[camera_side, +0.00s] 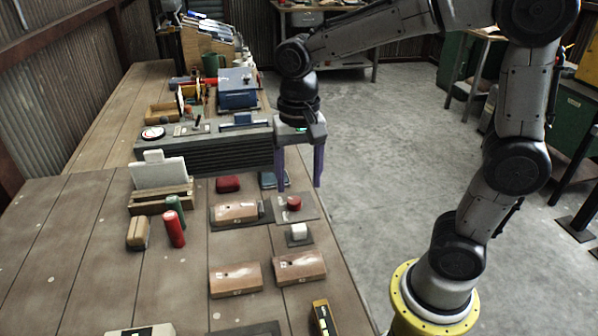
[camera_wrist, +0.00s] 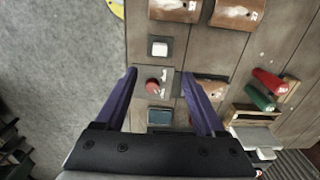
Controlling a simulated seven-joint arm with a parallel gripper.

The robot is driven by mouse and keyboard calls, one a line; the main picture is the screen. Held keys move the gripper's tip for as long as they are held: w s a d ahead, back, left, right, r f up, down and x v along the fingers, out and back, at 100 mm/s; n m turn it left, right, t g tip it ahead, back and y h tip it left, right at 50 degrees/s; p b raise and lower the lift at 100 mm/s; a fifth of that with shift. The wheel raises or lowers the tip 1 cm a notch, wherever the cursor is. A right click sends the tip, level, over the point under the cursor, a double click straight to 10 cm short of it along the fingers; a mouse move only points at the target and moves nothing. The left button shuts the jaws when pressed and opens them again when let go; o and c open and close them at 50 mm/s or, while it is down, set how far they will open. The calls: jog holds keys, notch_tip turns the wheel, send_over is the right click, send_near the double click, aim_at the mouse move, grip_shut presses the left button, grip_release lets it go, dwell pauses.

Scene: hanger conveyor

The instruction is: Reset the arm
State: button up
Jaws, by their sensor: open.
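My gripper (camera_side: 298,180) hangs over the right edge of the workbench in the side view, its two purple fingers pointing down and spread apart with nothing between them. In the wrist view the fingers of my gripper (camera_wrist: 160,82) stand open on either side of a red button (camera_wrist: 153,86) on a grey plate, which lies below them. The red button (camera_side: 294,203) shows just below the fingers in the side view. My gripper appears to be above the bench, touching nothing.
Wooden blocks (camera_side: 235,279), a white button (camera_side: 298,231), and red (camera_side: 173,228) and green (camera_side: 176,210) cylinders lie on the bench (camera_side: 60,265). A long grey ribbed unit (camera_side: 205,152) stands behind, close to my gripper. Open concrete floor (camera_side: 390,150) lies to the right.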

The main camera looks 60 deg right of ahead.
jog(key=shift+r, duration=0.45)
jog(key=shift+r, duration=0.1)
jog(key=s+d+r+n+t, duration=0.1)
jog(key=s+d+n+t, duration=0.2)
jog(key=s+n, duration=0.6)
jog(key=s+t, duration=0.2)
jog(key=s, duration=0.2)
jog(key=shift+r+t, duration=0.15)
jog(key=shift+t, duration=0.15)
jog(key=shift+o, duration=0.2)
jog(key=shift+d, duration=0.1)
dwell(0.5)
